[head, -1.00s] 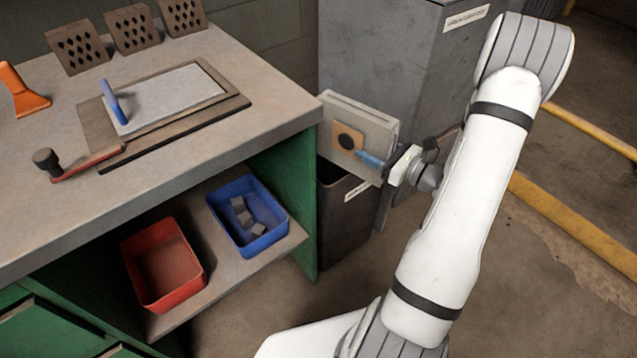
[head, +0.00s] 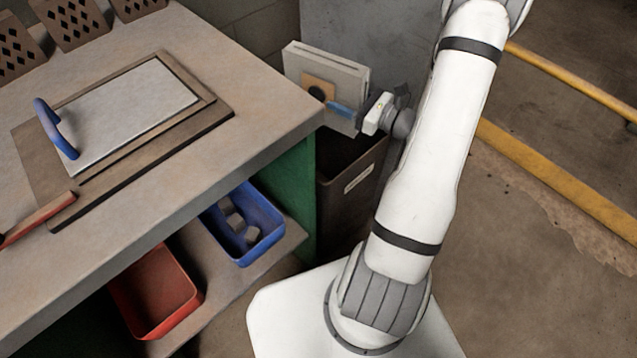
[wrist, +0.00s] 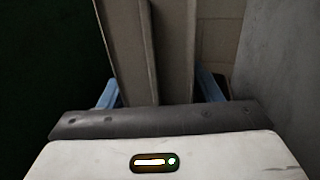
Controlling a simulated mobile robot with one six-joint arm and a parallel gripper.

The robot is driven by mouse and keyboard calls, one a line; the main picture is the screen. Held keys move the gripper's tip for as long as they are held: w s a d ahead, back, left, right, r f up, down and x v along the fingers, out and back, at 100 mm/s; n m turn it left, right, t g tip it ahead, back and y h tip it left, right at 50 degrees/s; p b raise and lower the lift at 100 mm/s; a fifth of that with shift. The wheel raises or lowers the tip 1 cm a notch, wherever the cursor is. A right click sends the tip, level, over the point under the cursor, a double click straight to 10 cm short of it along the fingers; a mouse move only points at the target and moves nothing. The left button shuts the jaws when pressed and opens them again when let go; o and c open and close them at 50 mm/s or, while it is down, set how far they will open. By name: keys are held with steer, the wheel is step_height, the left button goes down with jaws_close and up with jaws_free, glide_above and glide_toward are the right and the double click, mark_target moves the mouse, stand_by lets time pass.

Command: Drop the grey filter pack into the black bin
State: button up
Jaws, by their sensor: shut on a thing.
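The grey filter pack (head: 350,72), a pale block with a tan square and dark round spot on one face, is held upright beside the bench corner. My gripper (head: 340,108) is shut on it; one blue finger shows against the near face. In the wrist view the pack (wrist: 145,45) stands between the two blue fingertips (wrist: 158,92). The black bin (head: 340,205), dark with a white label, stands on the floor beside the bench. In the head view the pack appears above the bin's open top; its exact height and alignment are unclear.
The bench (head: 255,125) bears a framed plate (head: 135,105) with a blue handle. Its lower shelf holds a blue tray (head: 270,245) with grey blocks and a red tray (head: 150,295). A grey cabinet (head: 335,22) stands behind the pack. Open floor lies at right.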

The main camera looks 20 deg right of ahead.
steer(key=shift+d+f+b, duration=0.15)
steer(key=shift+f+b, duration=1.7)
steer(key=shift+f, duration=0.55)
steer(key=o, duration=1.6)
steer(key=shift+c, duration=0.2)
steer(key=shift+s+f, duration=0.1)
steer(key=p+v, duration=0.2)
steer(key=v, duration=0.5)
steer(key=shift+s+d, duration=0.2)
steer(key=shift+s, duration=0.1)
